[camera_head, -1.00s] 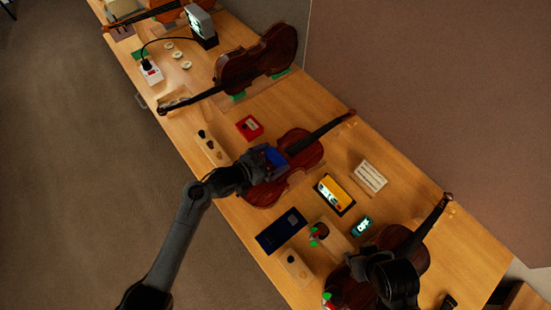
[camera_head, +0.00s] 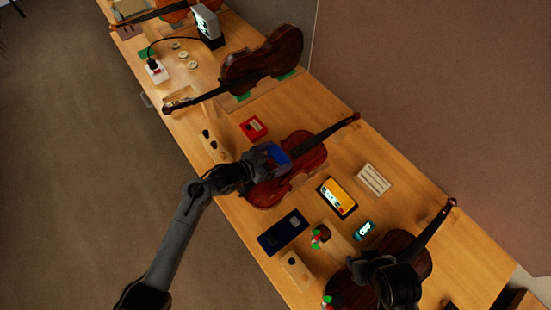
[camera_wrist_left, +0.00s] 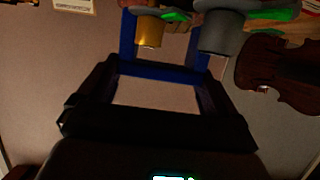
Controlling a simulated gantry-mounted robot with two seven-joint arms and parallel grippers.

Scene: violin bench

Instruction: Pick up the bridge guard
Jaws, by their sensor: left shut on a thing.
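The bridge guard (camera_head: 281,156) is a blue piece over the body of the middle violin (camera_head: 270,190). My left gripper (camera_head: 264,162) is shut on it and hides part of it and of the violin. In the left wrist view the guard is a blue open frame (camera_wrist_left: 128,38) between my dark fingers (camera_wrist_left: 155,85). I cannot tell how far it is above the violin top. My right gripper (camera_head: 372,270) is low over the near violin (camera_head: 412,258), seen from above, and its jaws are hidden.
On the bench are a red box (camera_head: 253,128), a yellow-faced device (camera_head: 336,198), a white labelled card (camera_head: 374,180), a dark blue case (camera_head: 283,232) and a small lit OFF display (camera_head: 365,230). Another violin (camera_head: 262,62) lies farther back. A partition wall (camera_head: 440,100) borders the bench's right side.

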